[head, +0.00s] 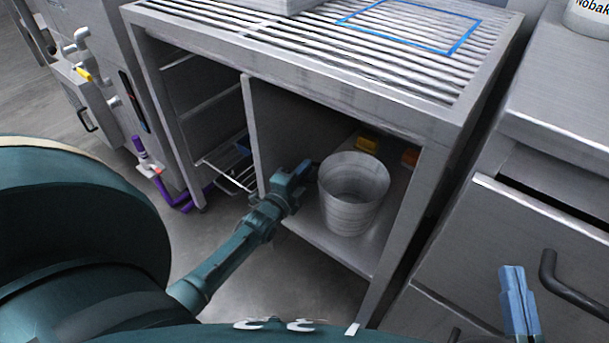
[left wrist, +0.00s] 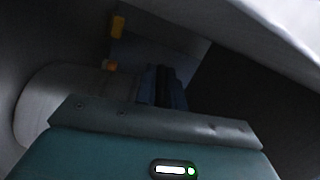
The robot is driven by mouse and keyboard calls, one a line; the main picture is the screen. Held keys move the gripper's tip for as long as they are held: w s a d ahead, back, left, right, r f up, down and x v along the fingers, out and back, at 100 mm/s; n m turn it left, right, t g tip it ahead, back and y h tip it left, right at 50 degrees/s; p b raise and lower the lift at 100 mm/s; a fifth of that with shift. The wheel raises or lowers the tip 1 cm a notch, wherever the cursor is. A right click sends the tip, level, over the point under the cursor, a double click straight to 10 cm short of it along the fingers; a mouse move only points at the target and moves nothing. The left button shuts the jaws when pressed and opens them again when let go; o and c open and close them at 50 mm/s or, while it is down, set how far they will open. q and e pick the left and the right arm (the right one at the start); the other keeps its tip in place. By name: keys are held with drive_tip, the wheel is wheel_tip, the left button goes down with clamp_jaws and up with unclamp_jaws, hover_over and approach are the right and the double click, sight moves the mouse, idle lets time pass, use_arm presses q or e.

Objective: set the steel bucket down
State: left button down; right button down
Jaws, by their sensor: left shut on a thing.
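The steel bucket (head: 350,212) is a grey, ribbed, open-topped pail. It is upright inside the open lower bay of the steel counter, over the bay's floor shelf (head: 328,248). I cannot tell if its base touches the shelf. My left gripper (head: 306,170) is shut at the bucket's left upper edge; the exact grip is hard to see. In the dark left wrist view the bucket (left wrist: 38,105) is the pale curved shape at left, beside the gripper's fingers (left wrist: 160,88). My right gripper (head: 519,290) is at the lower right, away from the bucket, its fingers together and empty.
A yellow object (head: 367,144) and an orange one (head: 409,158) lie behind the bucket. A divider panel (head: 262,130) stands left of the bay and a leg (head: 398,245) right. The slatted top (head: 330,45) overhangs. Drawers with a dark handle (head: 570,285) stand right.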

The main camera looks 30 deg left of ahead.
use_arm(q)
drive_tip(key=shift+r, duration=0.15)
drive_tip(key=shift+f, duration=0.2)
drive_tip(key=c, duration=1.5)
unclamp_jaws()
use_arm(e)
drive_tip(key=shift+r, duration=0.2)
use_arm(q)
drive_tip(key=shift+r, duration=0.2)
drive_tip(key=s+p, duration=0.1)
drive_tip(key=s, duration=0.3)
drive_tip(key=s+p, duration=0.1)
drive_tip(key=s, duration=0.3)
drive_tip(key=s+p, duration=0.2)
drive_tip(key=s, duration=0.2)
drive_tip(key=shift+d+f, duration=0.25)
drive_tip(key=shift+f, duration=0.05)
use_arm(e)
drive_tip(key=shift+s+d+f+n+h, duration=0.1)
drive_tip(key=shift+d+f+n+h, duration=0.2)
drive_tip(key=shift+d+f+h, duration=0.15)
drive_tip(key=shift+a+r, duration=0.1)
drive_tip(key=shift+r, duration=0.1)
